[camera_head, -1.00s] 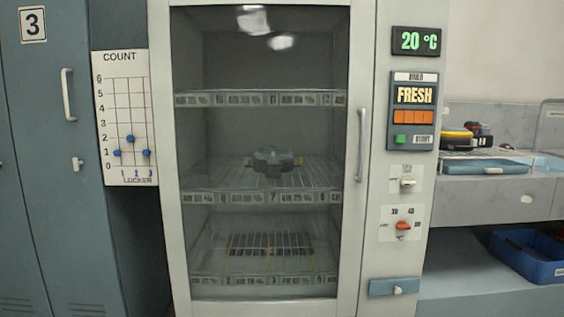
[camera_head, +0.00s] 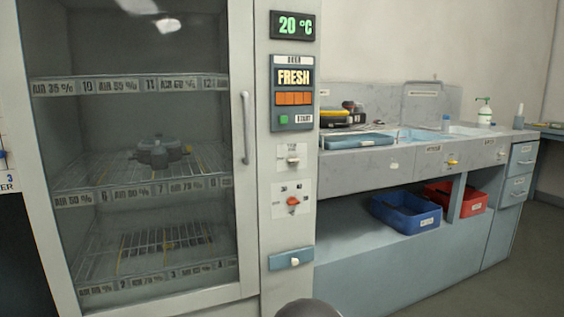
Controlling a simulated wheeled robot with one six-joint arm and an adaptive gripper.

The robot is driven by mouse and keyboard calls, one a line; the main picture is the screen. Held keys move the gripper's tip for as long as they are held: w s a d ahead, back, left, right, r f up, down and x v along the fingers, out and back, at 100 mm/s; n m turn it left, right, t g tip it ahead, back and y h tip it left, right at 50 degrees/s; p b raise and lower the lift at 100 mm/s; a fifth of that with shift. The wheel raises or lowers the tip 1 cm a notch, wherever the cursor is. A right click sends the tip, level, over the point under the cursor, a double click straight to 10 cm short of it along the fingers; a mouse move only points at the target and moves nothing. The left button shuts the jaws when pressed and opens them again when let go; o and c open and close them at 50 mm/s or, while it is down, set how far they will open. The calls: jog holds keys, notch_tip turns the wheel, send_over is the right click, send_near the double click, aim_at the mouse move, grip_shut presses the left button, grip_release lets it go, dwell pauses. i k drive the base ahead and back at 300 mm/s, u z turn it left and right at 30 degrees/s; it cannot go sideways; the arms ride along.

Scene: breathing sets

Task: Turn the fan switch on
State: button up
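A tall cabinet (camera_head: 262,130) with a glass door stands at left centre, with a control column on its right side. On the column is a small plate with a pale lever switch (camera_head: 293,160). Below it is a plate with a red knob (camera_head: 293,202) and small marks around it. Lower down is a blue-grey plate with a pale knob (camera_head: 294,262). The labels are too small to read, so I cannot tell which control is the fan switch. My gripper is not in view; a grey rounded shape at the bottom edge may be part of my arm.
The column carries a 20 °C display (camera_head: 293,25) and a FRESH panel (camera_head: 293,76) with a green button. A vertical door handle (camera_head: 246,127) stands out to its left. A counter (camera_head: 400,172) with a blue bin (camera_head: 405,211) and a red bin (camera_head: 456,197) extends right.

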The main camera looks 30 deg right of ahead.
aim_at(291, 160)
jog(key=z, duration=1.85)
jog(key=i, duration=1.1)
jog(key=u, duration=1.7)
